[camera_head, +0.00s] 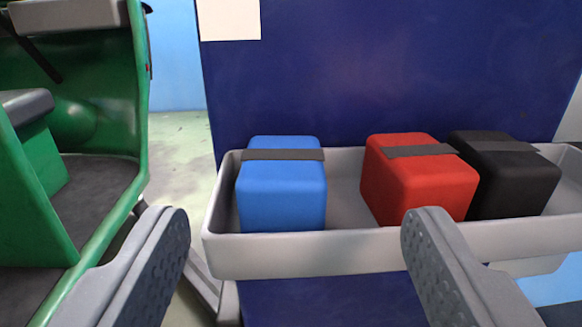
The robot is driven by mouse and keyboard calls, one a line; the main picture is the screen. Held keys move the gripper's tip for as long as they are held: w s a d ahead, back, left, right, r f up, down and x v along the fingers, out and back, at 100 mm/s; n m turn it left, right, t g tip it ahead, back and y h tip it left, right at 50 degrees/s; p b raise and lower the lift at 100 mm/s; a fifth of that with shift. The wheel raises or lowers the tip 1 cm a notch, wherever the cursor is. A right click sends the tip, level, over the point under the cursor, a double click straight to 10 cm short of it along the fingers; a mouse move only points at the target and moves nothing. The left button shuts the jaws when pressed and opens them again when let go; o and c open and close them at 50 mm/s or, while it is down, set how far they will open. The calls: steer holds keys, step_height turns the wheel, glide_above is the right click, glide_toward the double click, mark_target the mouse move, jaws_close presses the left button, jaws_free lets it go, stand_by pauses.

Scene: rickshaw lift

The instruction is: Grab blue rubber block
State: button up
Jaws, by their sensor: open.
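The blue rubber block (282,195) sits upright in the left end of a grey tray (310,258). It has a dark grey strip across its top. My gripper (298,222) is open and empty. Its two grey fingers show at the lower left and lower centre-right of the view, one on each side of the blue block's line, apart from it. The tray's front wall hides the bottom of the block.
A red block (418,185) and a black block (512,180) sit close together to the right in the tray. A gap separates the blue and red blocks. A dark blue panel (400,70) stands behind the tray. A green vehicle (110,100) stands at the left.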

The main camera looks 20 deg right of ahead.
mark_target(285, 141)
steer(key=x, duration=0.4)
steer(key=shift+w, duration=0.15)
steer(key=shift+w+d+f+b, duration=0.1)
steer(key=shift+w+f+b, duration=0.2)
steer(key=shift+w+b, duration=0.3)
steer(key=shift+f+b+x, duration=0.15)
steer(key=shift+x, duration=0.85)
steer(key=shift+f+b+x, duration=0.15)
steer(key=shift+x, duration=0.85)
steer(key=shift+r, duration=0.1)
steer(key=c, duration=1.1)
